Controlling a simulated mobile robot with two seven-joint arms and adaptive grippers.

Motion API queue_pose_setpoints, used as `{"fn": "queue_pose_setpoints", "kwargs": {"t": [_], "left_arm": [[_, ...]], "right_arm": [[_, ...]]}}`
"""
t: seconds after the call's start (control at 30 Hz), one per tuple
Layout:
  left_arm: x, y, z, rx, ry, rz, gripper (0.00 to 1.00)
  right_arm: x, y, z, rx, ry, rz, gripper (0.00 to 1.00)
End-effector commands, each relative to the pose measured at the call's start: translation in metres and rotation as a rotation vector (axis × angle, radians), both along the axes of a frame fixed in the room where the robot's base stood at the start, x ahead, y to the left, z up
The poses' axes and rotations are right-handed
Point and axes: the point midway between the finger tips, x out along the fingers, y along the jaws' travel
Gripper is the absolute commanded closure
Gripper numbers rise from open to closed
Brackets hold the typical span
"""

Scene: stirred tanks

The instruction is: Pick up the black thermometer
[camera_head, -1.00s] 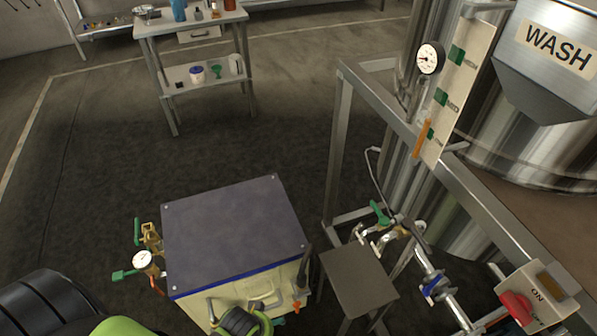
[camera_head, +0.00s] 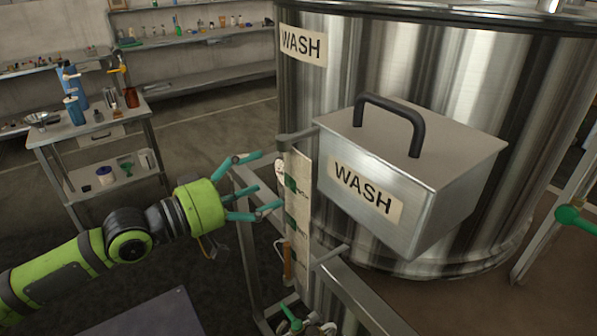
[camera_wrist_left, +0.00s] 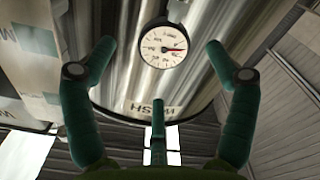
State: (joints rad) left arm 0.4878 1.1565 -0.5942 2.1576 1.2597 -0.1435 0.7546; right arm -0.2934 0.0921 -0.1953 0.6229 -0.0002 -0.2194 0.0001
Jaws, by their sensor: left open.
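The black thermometer, a round white dial with a black rim and a red needle, shows in the left wrist view (camera_wrist_left: 163,47) between and beyond my finger tips. In the head view the dial (camera_head: 280,171) is seen nearly edge-on beside the pale board on the steel tank. My left gripper (camera_head: 268,182) has its teal fingers spread and empty, close to the dial. The fingers also show in the left wrist view (camera_wrist_left: 161,55), apart on both sides of the dial. I cannot tell whether they touch it. My right gripper is not in view.
A grey box labelled WASH (camera_head: 400,175) with a black handle stands right of the board (camera_head: 298,215). An orange item (camera_head: 287,258) hangs low on the board. A steel frame (camera_head: 365,300) runs below. A bench with bottles (camera_head: 85,125) stands at the left.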

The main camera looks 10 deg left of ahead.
Motion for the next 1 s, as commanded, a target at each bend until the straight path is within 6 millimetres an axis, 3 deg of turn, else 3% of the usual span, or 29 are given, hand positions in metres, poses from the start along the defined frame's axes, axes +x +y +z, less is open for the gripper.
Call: {"fn": "queue_pose_setpoints", "kwargs": {"t": [0.2,0.43,0.6,0.87,0.97,1.0], "left_arm": [[0.013,-0.012,0.004,-0.006,0.002,0.000,0.14],[0.034,-0.033,0.004,-0.006,0.002,-0.001,0.14],[0.047,-0.045,0.000,-0.003,0.000,0.001,0.14],[0.049,-0.047,-0.003,0.000,0.001,0.001,0.14],[0.049,-0.047,-0.003,0.000,0.001,0.001,0.46],[0.049,-0.047,-0.003,0.000,0.001,0.001,0.62]], "right_arm": [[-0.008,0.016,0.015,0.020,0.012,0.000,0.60],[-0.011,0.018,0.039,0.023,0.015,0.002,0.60],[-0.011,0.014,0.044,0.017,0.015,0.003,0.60],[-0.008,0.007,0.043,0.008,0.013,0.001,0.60],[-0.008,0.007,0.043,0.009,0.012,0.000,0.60],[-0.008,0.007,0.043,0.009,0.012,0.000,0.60]]}}
